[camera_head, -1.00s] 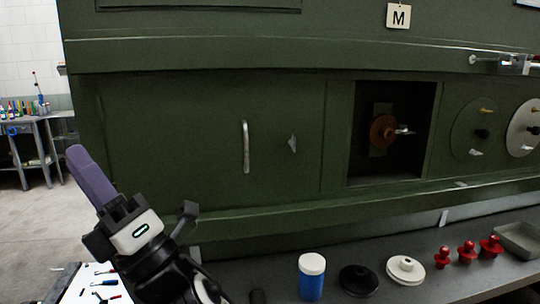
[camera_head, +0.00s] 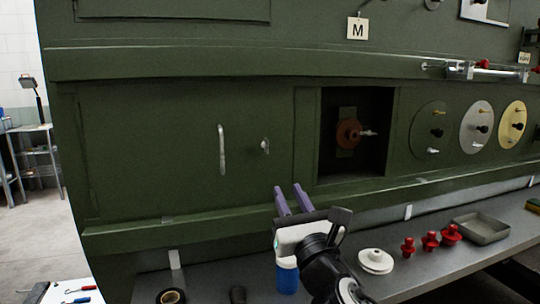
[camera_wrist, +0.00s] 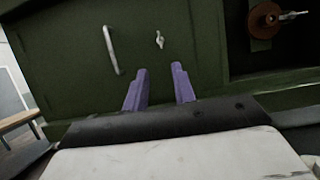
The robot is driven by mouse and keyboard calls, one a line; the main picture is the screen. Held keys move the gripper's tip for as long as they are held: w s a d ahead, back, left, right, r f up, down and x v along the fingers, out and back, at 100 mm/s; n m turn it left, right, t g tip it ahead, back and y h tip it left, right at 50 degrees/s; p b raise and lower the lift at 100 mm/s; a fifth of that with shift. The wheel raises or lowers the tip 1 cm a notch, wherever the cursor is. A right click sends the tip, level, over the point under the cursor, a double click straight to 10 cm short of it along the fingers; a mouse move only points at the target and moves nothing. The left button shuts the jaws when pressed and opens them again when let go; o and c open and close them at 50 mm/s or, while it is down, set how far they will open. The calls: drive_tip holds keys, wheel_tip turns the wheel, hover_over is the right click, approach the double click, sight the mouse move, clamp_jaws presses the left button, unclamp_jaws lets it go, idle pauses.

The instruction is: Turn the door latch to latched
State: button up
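The door latch (camera_head: 264,146) is a small pale metal knob on the green panel, just right of the silver bar handle (camera_head: 221,150). In the wrist view the latch (camera_wrist: 159,40) stands beyond my fingertips and the handle (camera_wrist: 111,50) is to its left. My gripper (camera_head: 291,188) has two purple fingers held apart with nothing between them. It is below and to the right of the latch in the head view, apart from it. In the wrist view my gripper (camera_wrist: 160,70) points up toward the panel. The latch's exact angle is too small to tell.
Right of the door is a dark recess with a brown valve (camera_head: 348,133), then several round discs. The grey bench (camera_head: 420,262) below holds a blue jar (camera_head: 286,277), a white knob (camera_head: 376,261), red knobs (camera_head: 430,241) and a tray (camera_head: 482,228). The space before the door is clear.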

sight(268, 149)
drive_tip(key=p+x, duration=0.5)
drive_tip(key=x, duration=0.7)
drive_tip(key=shift+w+a+r+p, duration=0.1)
drive_tip(key=shift+w+r+p, duration=0.1)
drive_tip(key=shift+w+p, duration=0.1)
drive_tip(key=shift+w+a+r, duration=0.1)
drive_tip(key=shift+w+a, duration=0.05)
drive_tip(key=shift+w, duration=0.35)
clamp_jaws()
